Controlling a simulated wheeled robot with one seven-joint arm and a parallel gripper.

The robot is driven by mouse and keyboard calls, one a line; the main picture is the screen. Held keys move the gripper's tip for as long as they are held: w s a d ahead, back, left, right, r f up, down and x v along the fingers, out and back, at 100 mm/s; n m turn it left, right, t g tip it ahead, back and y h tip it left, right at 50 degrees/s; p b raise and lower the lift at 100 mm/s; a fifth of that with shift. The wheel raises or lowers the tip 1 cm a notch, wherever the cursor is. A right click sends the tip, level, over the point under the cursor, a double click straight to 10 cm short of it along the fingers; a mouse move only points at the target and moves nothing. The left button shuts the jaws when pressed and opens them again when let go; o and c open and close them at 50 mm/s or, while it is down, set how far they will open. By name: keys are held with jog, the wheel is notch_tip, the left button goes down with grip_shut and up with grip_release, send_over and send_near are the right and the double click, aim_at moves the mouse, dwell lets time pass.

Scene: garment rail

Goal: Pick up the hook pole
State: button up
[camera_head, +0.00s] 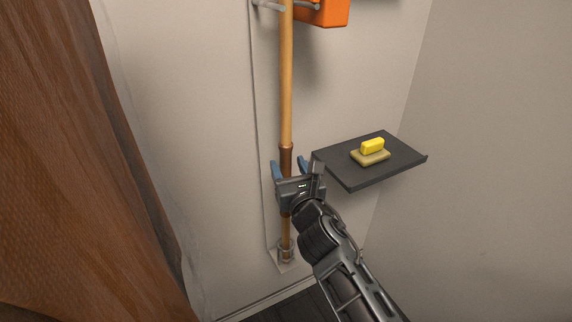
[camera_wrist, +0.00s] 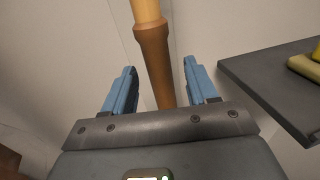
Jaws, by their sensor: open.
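The hook pole (camera_head: 287,85) is a long wooden rod standing upright against the wall, with a darker brown grip section low down. Its foot sits in a small metal bracket near the floor. My gripper (camera_head: 289,165) is open at the dark grip section, with one blue finger to each side of the pole in the picture. In the wrist view the pole (camera_wrist: 153,60) rises between the two blue fingertips of my gripper (camera_wrist: 160,75), with a gap on both sides. The pole's upper end is out of view, and my gripper hides part of its lower length.
A dark shelf (camera_head: 348,178) juts from the wall just right of my gripper, carrying a yellow block (camera_head: 372,146) on a tan base. An orange object (camera_head: 328,12) is at the top beside the pole. A brown hanging cloth (camera_head: 90,170) fills the left.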

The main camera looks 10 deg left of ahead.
jog(key=shift+b+x, duration=0.35)
jog(key=shift+x, duration=1.1)
jog(key=shift+s, duration=0.1)
grip_shut()
